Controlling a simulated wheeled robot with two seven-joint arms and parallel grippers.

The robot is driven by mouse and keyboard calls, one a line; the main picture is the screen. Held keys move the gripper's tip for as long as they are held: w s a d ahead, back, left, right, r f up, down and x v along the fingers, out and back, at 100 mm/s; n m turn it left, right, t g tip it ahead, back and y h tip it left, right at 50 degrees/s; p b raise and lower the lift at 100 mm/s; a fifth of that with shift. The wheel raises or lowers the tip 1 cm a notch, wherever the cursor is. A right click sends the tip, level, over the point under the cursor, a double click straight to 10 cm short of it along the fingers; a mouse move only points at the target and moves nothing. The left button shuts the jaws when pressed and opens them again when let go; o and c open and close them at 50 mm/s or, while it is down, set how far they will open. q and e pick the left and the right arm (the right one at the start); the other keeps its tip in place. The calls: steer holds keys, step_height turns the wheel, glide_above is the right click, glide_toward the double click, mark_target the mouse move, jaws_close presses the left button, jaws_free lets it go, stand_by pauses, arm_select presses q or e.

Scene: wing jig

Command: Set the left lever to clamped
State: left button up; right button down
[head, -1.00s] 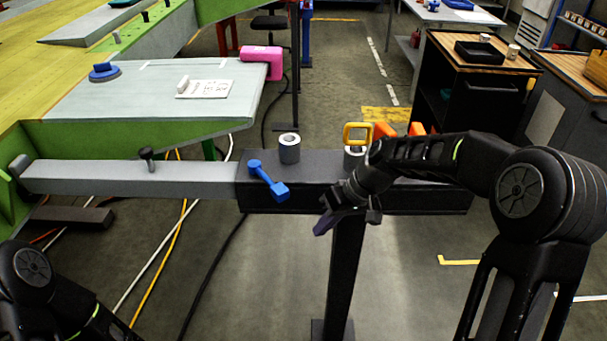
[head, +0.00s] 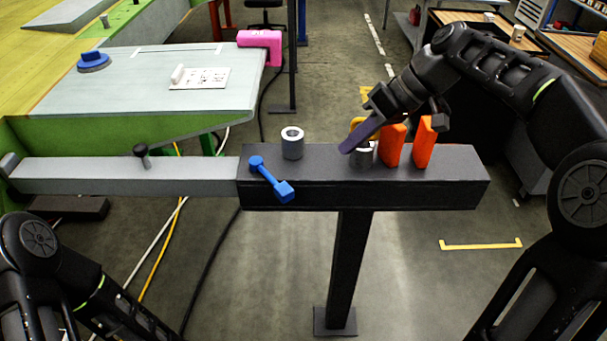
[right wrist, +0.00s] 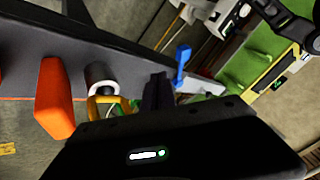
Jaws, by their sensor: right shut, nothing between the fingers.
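The blue lever (head: 270,179) sits on the left end of the dark beam section (head: 315,172). It slants from its round pivot at upper left down to a block-shaped end at the beam's front edge. It also shows in the right wrist view (right wrist: 182,66). My right gripper (head: 347,149) is over the beam, to the right of the lever and apart from it. Its fingers are shut and empty; they show in the right wrist view too (right wrist: 157,90). My left gripper is not in view; only part of that arm shows at lower left.
A grey hollow cylinder (head: 292,143) stands just behind the lever. A second cylinder (head: 363,158), a yellow handle (head: 357,123) and two orange blocks (head: 393,146) (head: 425,143) are close to my right gripper. A black knob (head: 141,151) stands on the light beam. Space before the beam is clear.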

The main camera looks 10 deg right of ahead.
mark_target(271, 179)
steer(key=p+x, duration=0.1)
steer(key=x, duration=0.9)
steer(key=a, duration=0.1)
steer(key=s+a+p, duration=0.1)
steer(key=a, duration=0.1)
steer(key=shift+s+a, duration=0.2)
steer(key=shift+a, duration=0.1)
steer(key=shift+a+f, duration=0.1)
